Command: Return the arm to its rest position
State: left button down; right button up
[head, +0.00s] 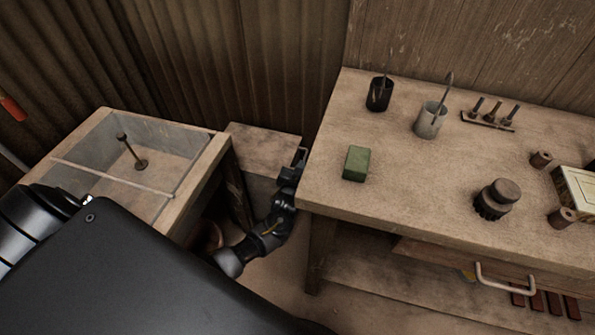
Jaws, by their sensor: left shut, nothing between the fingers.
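My left gripper (301,156) is in the gap between the two tables, close beside the left edge of the right-hand workbench (415,175). It is shut and empty. Its dark forearm rises from below the picture's middle, with my black body covering the lower left. A green block (356,163) lies on the workbench, to the right of the gripper and apart from it. My right gripper is not in view.
A glass-topped case (185,205) with a metal stamp-like piece (132,152) stands left. A low wooden surface (265,148) lies behind the gripper. The workbench holds a black cup (379,95), a grey cup (430,120), a small rack (488,121) and a dark knobbed tool (496,199).

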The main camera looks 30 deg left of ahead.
pick_arm(q)
jog(key=shift+v, duration=2.25)
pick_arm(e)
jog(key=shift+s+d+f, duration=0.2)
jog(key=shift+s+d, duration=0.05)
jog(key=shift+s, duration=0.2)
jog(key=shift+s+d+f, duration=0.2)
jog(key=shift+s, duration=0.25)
pick_arm(q)
jog(key=shift+w, duration=0.1)
